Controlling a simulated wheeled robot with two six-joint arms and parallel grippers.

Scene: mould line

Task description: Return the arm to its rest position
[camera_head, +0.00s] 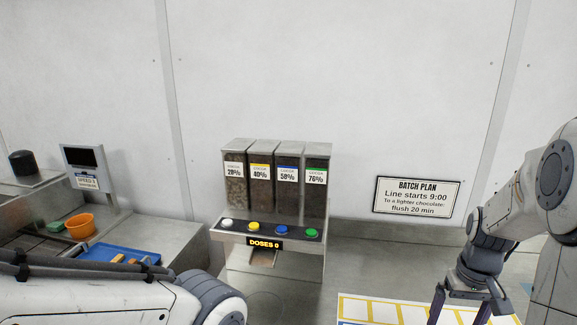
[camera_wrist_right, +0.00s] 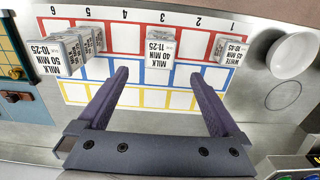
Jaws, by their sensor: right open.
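My right arm (camera_head: 490,235) comes in at the right of the head view, bent with the forearm hanging down. My right gripper (camera_head: 462,308) points down at the lower edge, over a chart with yellow-edged cells. In the right wrist view its two dark fingers (camera_wrist_right: 160,80) are spread wide with nothing between them. The chart (camera_wrist_right: 125,98) lies below, with red, blue and yellow rows and numbered columns. My left arm (camera_head: 130,300) crosses the lower left of the head view. My left gripper is out of view.
White labelled blocks (camera_wrist_right: 160,50) stand on the chart's red row. A white bowl (camera_wrist_right: 293,55) is at its right. A dispenser (camera_head: 275,180) with several buttons stands against the wall. An orange cup (camera_head: 79,224) and a blue tray (camera_head: 95,252) are at the left.

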